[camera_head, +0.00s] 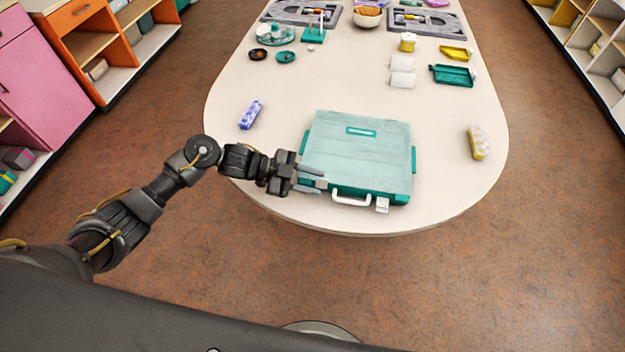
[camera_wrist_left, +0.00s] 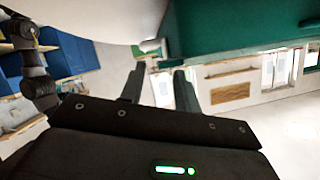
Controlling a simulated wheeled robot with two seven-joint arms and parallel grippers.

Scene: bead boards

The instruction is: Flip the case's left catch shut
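The closed teal case (camera_head: 358,150) lies flat near the front edge of the table. Its white handle (camera_head: 350,200) is on the front side. The right catch (camera_head: 382,204), small and white, hangs at the front right of the handle. My left gripper (camera_head: 322,182) is at the case's front left corner, fingers pointing right, where the left catch is mostly hidden. In the left wrist view my left gripper (camera_wrist_left: 158,82) has its fingers apart, beside the case's green side (camera_wrist_left: 235,30). I cannot tell whether they touch the catch. My right gripper is not in view.
A blue-purple patterned block (camera_head: 251,114) lies left of the case, and a yellow-and-white one (camera_head: 478,143) lies right. Teal trays (camera_head: 453,75), white blocks (camera_head: 402,72) and small dishes (camera_head: 286,57) stand farther back. The table (camera_head: 330,95) is clear just behind the case.

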